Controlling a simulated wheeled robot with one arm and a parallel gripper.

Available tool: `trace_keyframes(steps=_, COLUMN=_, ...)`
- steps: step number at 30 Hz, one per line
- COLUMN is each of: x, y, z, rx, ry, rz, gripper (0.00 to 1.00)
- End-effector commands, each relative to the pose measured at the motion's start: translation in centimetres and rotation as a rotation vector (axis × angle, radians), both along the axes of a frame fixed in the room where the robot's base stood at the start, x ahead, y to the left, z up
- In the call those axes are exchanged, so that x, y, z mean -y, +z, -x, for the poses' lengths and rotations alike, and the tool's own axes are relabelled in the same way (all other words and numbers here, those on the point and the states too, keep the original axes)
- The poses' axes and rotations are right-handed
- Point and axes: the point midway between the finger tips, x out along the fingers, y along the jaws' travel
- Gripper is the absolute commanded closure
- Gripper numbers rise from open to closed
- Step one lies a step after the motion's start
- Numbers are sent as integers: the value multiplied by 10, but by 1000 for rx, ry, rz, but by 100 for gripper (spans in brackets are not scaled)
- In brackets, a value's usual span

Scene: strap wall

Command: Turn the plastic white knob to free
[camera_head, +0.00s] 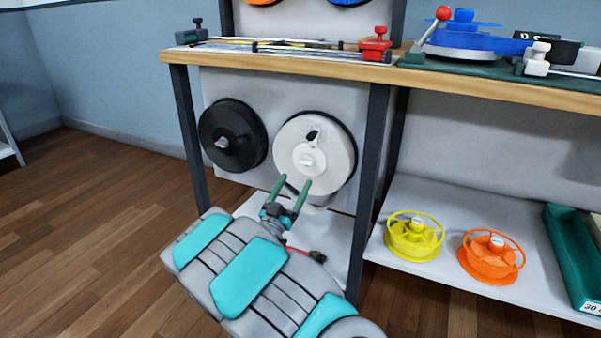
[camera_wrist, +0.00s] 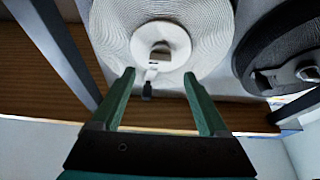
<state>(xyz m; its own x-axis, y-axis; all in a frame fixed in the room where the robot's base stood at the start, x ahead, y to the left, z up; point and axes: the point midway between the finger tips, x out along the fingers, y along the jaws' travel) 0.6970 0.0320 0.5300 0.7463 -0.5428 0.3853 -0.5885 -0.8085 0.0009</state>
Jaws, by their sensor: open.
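The white knob (camera_head: 307,161) sits at the centre of the white strap reel (camera_head: 335,148), which hangs upright under the bench. A black-tipped piece (camera_head: 312,135) shows above the knob. In the wrist view, which looks upside down, the knob (camera_wrist: 160,50) is on a round white hub, and the black tip (camera_wrist: 147,91) points down in the picture. My gripper (camera_head: 295,180) is open and empty, just in front of the reel and a little below the knob. In the wrist view its green fingers (camera_wrist: 158,73) are spread on either side below the knob, apparently not touching it.
A black reel (camera_head: 247,130) hangs left of the white one. Dark bench legs (camera_head: 372,165) stand beside the reels. The wooden bench top (camera_head: 480,82) is above. A lower shelf at right holds a yellow spool (camera_head: 414,236) and an orange spool (camera_head: 491,257).

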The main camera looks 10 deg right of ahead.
Motion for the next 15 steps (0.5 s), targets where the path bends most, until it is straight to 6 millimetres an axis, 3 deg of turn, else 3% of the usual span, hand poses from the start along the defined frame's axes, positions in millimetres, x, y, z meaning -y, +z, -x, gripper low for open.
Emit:
trace_keyframes(steps=6, x=17, y=11, z=-23, rx=1, ry=0, rz=-2, gripper=22)
trace_keyframes(steps=15, x=29, y=20, z=-40, rx=0, ry=0, rz=-1, gripper=22)
